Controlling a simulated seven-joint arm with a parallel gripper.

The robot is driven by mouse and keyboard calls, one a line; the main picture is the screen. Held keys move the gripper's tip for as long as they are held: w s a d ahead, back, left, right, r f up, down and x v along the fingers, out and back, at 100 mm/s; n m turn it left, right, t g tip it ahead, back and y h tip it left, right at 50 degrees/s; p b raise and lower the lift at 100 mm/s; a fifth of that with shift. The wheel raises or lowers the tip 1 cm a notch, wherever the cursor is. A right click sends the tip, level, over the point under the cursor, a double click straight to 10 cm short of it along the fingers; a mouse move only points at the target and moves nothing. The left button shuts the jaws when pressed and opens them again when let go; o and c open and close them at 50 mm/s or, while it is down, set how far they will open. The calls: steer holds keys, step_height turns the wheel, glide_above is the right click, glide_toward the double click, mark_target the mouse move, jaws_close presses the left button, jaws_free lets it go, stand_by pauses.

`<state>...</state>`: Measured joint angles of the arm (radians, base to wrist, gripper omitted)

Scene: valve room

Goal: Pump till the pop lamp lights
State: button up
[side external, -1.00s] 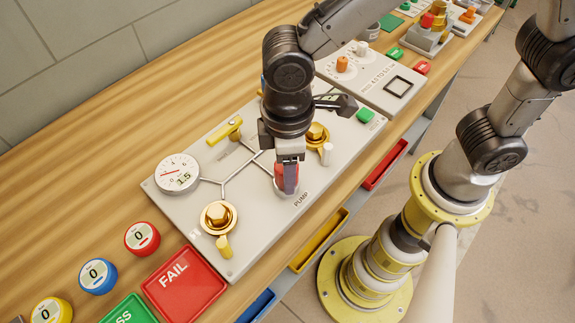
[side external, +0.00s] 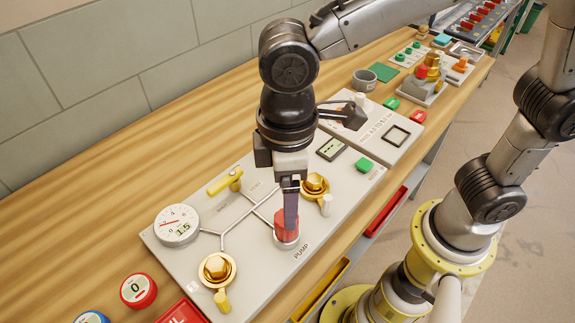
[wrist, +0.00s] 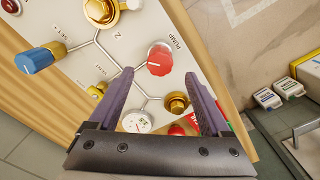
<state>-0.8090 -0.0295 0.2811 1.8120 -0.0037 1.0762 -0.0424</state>
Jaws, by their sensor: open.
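The red pump knob (side external: 281,222) stands on the light grey panel (side external: 265,262), above the printed word PUMP. It also shows in the wrist view (wrist: 160,59). My gripper (side external: 291,228) is open and points down over the knob. One dark finger covers part of the knob in the side view. In the wrist view my fingers (wrist: 157,64) spread to either side of the knob, with nothing held. The round gauge (side external: 177,224) has a red needle and a readout that looks like 1.5. I cannot pick out a pop lamp for certain.
Gold valve fittings (side external: 217,269) and (side external: 315,186) flank the pump on the panel. The wooden bench (side external: 60,240) is clear behind the panel.

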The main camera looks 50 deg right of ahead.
mark_target(280, 232)
step_height(280, 232, up, 6)
steer(key=shift+r, duration=0.2)
stand_by(0.6)
step_height(280, 232, down, 13)
steer(key=n, duration=0.7)
stand_by(0.4)
jaws_close()
stand_by(0.3)
